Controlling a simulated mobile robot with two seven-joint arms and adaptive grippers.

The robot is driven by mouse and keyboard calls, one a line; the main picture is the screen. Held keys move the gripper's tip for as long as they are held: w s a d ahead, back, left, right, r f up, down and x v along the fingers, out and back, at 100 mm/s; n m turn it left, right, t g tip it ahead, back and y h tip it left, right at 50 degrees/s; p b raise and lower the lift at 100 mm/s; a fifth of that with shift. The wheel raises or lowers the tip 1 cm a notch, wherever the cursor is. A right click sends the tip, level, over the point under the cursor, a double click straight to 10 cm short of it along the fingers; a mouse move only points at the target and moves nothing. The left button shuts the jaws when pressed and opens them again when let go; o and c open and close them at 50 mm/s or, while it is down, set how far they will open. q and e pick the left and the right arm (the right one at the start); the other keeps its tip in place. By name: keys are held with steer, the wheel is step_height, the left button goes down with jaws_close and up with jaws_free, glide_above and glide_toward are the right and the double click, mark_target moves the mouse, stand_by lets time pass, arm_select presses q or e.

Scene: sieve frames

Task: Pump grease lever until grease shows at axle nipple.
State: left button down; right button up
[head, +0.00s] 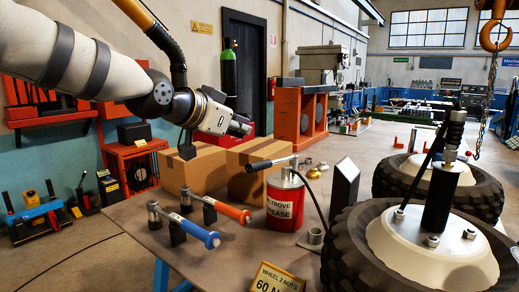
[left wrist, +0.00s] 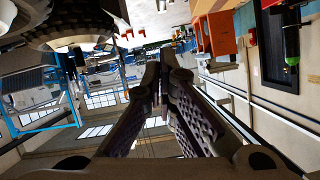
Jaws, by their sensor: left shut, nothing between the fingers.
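The red grease can (head: 286,203) stands upright on the bench in the head view. Its pump lever (head: 268,162) slants across the top, with a dark grip at its left end. A black hose (head: 314,200) curves down from the can's top. The near wheel (head: 342,250) lies flat with a pale hub (head: 398,245) and a black upright post (head: 440,197). I cannot make out the axle nipple or any grease there. My left gripper (head: 242,127) is shut and empty, above and left of the lever, apart from it. Its closed fingers (left wrist: 165,72) fill the middle of the left wrist view. My right gripper is not in view.
A dark-faced upright block (head: 344,187) stands right of the can. A second wheel (head: 480,195) lies behind. A hook (head: 494,35) hangs at upper right.

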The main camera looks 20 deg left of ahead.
arm_select(q)
steer(key=w+d+f, duration=0.1)
steer(key=w+f, duration=0.6)
steer(key=w, duration=0.1)
steer(key=shift+w+d+f+b, duration=0.25)
steer(key=shift+d+f+b, duration=0.1)
steer(key=shift+d+b, duration=0.05)
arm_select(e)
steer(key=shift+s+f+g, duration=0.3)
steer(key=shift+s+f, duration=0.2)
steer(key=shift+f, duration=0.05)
